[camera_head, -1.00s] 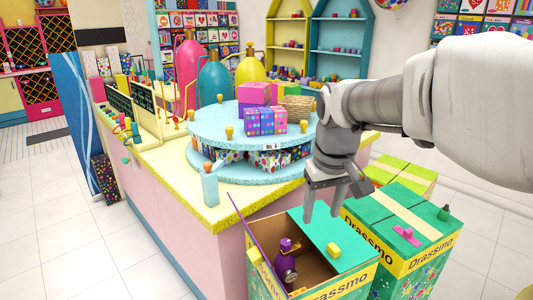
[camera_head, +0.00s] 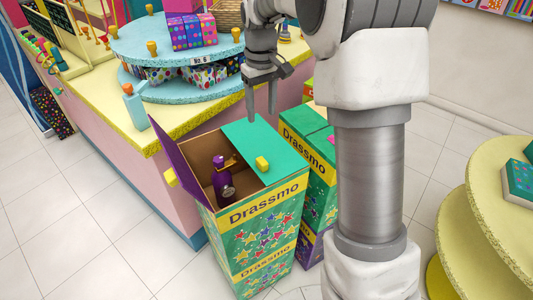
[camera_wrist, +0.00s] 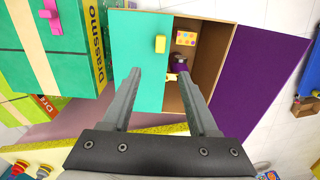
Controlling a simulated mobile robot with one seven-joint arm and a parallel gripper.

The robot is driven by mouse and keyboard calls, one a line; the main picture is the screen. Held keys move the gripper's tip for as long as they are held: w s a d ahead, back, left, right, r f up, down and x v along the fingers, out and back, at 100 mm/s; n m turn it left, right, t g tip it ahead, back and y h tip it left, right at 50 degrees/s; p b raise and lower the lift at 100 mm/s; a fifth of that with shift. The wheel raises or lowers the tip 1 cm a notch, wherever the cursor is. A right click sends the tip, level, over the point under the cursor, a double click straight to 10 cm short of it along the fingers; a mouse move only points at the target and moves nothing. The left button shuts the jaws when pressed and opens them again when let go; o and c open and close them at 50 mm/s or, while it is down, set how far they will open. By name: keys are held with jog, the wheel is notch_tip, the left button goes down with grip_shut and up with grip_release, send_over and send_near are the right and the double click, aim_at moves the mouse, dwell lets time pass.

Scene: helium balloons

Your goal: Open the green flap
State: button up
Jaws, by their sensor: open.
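The green flap (camera_head: 270,143) lies flat over the right part of an open-topped Drassmo box (camera_head: 256,225) and carries a yellow knob (camera_head: 262,163). The flap also shows in the wrist view (camera_wrist: 138,40), with its knob (camera_wrist: 160,43) just beyond my fingertips. A purple flap (camera_head: 180,158) stands open on the left side. My gripper (camera_head: 262,112) is open and empty. It points down above the back edge of the box, and in the wrist view its fingers (camera_wrist: 160,74) spread either side of the knob's line. I cannot tell its height above the flap.
A purple bottle-like object (camera_head: 222,178) is inside the box. Another green box (camera_head: 305,135) stands close on the right. The counter (camera_head: 190,110) with a round blue stand is behind and left. A yellow tiered table (camera_head: 480,225) is at the right. Floor is free at front left.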

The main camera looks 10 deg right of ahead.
aim_at(262, 161)
notch_tip(262, 161, down, 17)
jog(key=shift+f+b, duration=0.2)
jog(key=shift+b, duration=0.45)
grip_shut()
dwell(1.2)
